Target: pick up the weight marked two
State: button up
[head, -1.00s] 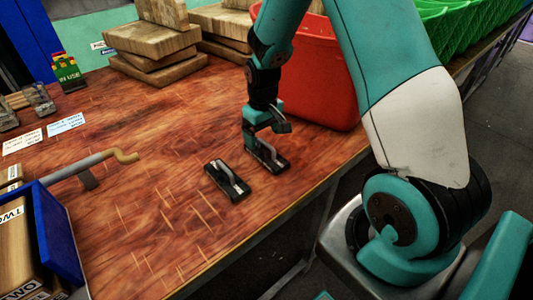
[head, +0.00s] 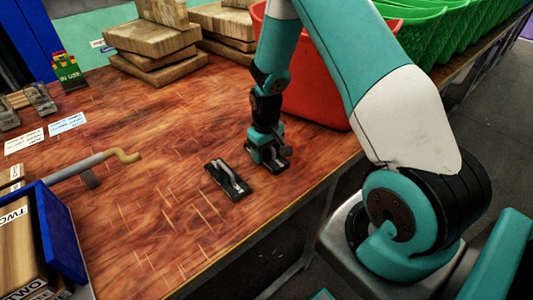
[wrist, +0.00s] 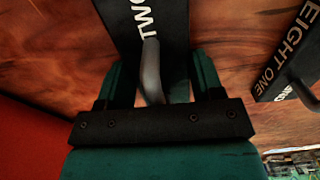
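The weight marked two is a black plate with a grey bar handle; in the wrist view (wrist: 130,25) the white letters "TWO" show beside the handle, partly cut off. In the head view this weight (head: 281,170) lies flat on the wooden table, partly hidden under my gripper (head: 267,156). In the wrist view my gripper (wrist: 155,78) is open, with one teal finger on each side of the handle and gaps visible between. Whether the fingertips touch the plate cannot be told.
A second black weight (head: 229,180), with lettering reading "EIGHT ONE" in the wrist view (wrist: 292,55), lies close by. A red bin (head: 320,100) stands just behind my gripper. A blue box (head: 62,235) and a crank handle (head: 95,163) are at left. The table's middle is clear.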

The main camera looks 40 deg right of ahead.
grip_shut()
jog(key=shift+r, duration=0.1)
